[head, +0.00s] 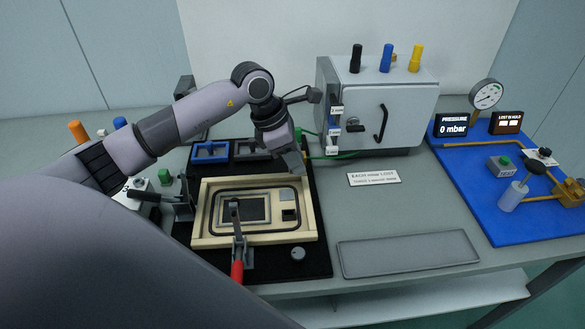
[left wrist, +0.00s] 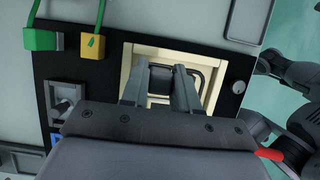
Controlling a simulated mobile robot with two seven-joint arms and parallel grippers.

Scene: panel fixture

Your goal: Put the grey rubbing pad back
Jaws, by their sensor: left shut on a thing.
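My left gripper (head: 299,170) reaches over the back right corner of a cream frame (head: 205,225), fingers pointing down. In the left wrist view its two fingers (left wrist: 160,88) are shut on a dark grey block (left wrist: 160,74), which I take for the grey rubbing pad. The pad cannot be made out in the head view. Behind the frame, a blue open holder (head: 210,153) and a grey open holder (head: 250,149) stand side by side on the black base; the arm partly hides the grey one. The grey holder also shows in the left wrist view (left wrist: 52,92). My right gripper is not seen.
A clamp with a red handle (head: 237,271) stands at the frame's front. A grey cabinet (head: 360,95) with colored knobs stands behind, with green cables near the gripper. A flat grey plate (head: 409,253) lies at front right. A blue board (head: 470,195) holds gauges and fittings.

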